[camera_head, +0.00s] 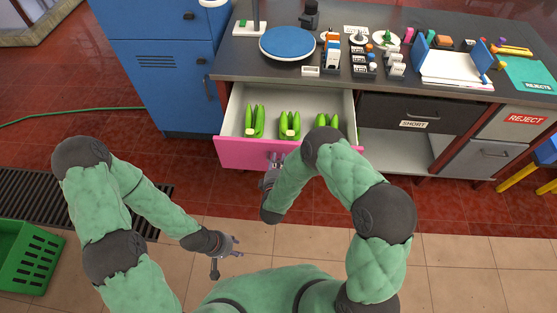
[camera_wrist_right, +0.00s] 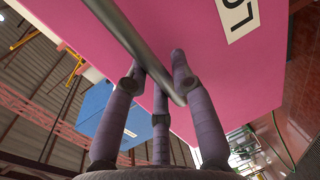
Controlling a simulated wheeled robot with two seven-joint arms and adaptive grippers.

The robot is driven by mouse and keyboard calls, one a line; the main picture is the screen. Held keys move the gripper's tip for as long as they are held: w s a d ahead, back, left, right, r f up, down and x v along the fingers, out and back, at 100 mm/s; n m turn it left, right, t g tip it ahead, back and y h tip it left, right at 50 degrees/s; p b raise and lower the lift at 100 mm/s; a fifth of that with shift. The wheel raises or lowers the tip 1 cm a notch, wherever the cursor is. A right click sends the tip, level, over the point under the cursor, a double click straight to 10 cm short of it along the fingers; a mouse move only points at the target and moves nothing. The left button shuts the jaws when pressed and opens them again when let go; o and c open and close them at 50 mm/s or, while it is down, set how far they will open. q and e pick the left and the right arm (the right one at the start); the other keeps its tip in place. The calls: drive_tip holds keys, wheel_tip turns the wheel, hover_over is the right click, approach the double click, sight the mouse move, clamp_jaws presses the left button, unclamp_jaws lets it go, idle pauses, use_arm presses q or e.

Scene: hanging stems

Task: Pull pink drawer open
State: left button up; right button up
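The pink drawer (camera_head: 243,153) is pulled out from under the dark counter, and bunches of green pods (camera_head: 290,125) stand inside it. My right gripper (camera_head: 273,165) is at the middle of the drawer's pink front, partly hidden behind my right forearm. In the right wrist view the metal bar handle (camera_wrist_right: 122,30) of the pink front (camera_wrist_right: 200,65) runs between my right gripper's fingers (camera_wrist_right: 160,75), which are closed around it. My left gripper (camera_head: 236,246) is empty above the tiled floor, its fingers spread apart.
The counter (camera_head: 235,62) holds a blue round plate (camera_head: 287,43), small parts and a white board. Right of the pink drawer is a shut dark drawer (camera_head: 400,112) labelled SHORT. A blue cabinet (camera_head: 165,70) stands left. A green crate (camera_head: 28,255) is at lower left.

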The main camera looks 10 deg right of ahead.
drive_tip(key=shift+o, duration=0.8)
drive_tip(key=shift+s, duration=0.1)
drive_tip(key=v, duration=1.1)
drive_tip(key=shift+s+a, duration=0.15)
drive_tip(key=shift+s, duration=0.2)
wheel_tip(320, 180, down, 7)
drive_tip(key=m+g+y, duration=0.3)
drive_tip(key=m+g, duration=0.2)
drive_tip(key=m, duration=0.1)
drive_tip(key=s+d+f+m+g+y, duration=0.1)
drive_tip(key=s+f+m+g+y, duration=0.1)
drive_tip(key=s+m+g, duration=0.2)
drive_tip(key=s+f+m+g+y, duration=0.2)
drive_tip(key=s+m+g, duration=0.3)
drive_tip(key=s, duration=0.6)
drive_tip(key=shift+s+d+f+m+g+y, duration=0.2)
drive_tip(key=shift+s+d+m+g+y, duration=0.3)
drive_tip(key=shift+m, duration=0.6)
